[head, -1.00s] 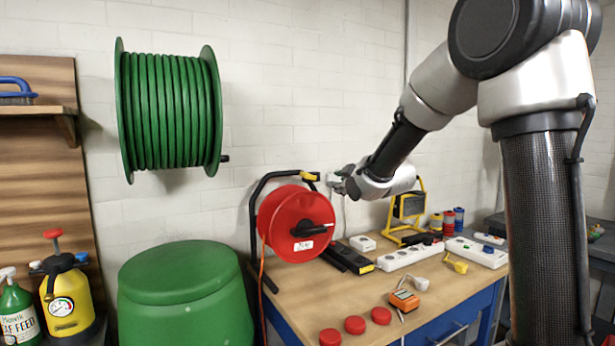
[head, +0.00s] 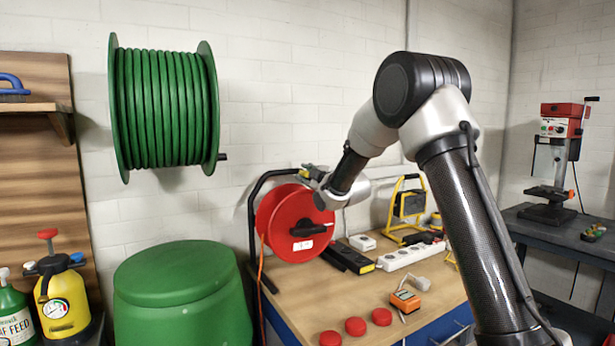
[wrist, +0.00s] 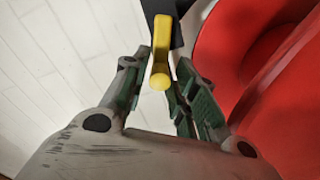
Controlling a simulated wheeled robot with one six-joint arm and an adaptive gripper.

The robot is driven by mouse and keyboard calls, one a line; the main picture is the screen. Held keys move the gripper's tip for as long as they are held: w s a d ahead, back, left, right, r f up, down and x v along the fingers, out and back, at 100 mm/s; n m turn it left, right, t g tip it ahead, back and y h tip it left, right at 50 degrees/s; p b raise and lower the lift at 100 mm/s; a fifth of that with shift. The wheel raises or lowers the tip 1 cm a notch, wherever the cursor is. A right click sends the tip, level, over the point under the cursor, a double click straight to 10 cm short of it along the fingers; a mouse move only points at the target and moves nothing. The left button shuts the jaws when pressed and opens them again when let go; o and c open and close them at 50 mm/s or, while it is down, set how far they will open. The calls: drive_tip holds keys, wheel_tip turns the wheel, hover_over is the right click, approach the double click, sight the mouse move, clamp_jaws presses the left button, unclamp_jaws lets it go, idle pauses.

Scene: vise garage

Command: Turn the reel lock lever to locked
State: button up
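The red cable reel (head: 281,214) stands on the workbench in a black tube frame, with a black handle and a white label on its face. The yellow lever (wrist: 160,68) sits on a black bracket at the top of the reel frame. In the head view my gripper (head: 308,172) is at the top of the frame and partly hides the lever. In the wrist view my gripper (wrist: 163,58) is open, with the lever between its two fingers. A gap shows on the left; on the right the finger is close to the lever, and I cannot tell if they touch.
The red drum is close on the right of the fingers in the wrist view. Black bars (head: 348,257), a white power strip (head: 410,254) and an orange meter (head: 405,301) lie on the workbench (head: 330,300). A green hose reel (head: 165,108) hangs on the wall.

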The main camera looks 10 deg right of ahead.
clamp_jaws()
drive_tip(key=shift+r, duration=0.1)
drive_tip(key=shift+w+d+r+m, duration=0.25)
drive_tip(key=shift+d+r+m, duration=0.4)
drive_tip(key=shift+m, duration=1.7)
drive_tip(key=shift+w+d+r+m, duration=0.3)
drive_tip(key=shift+d+m, duration=0.55)
drive_tip(key=shift+m, duration=1.45)
drive_tip(key=shift+w+d+r+m, duration=0.2)
drive_tip(key=shift+d+r+m, duration=0.45)
drive_tip(key=shift+m, duration=1.7)
drive_tip(key=shift+d+f, duration=0.1)
drive_tip(key=shift+d, duration=0.05)
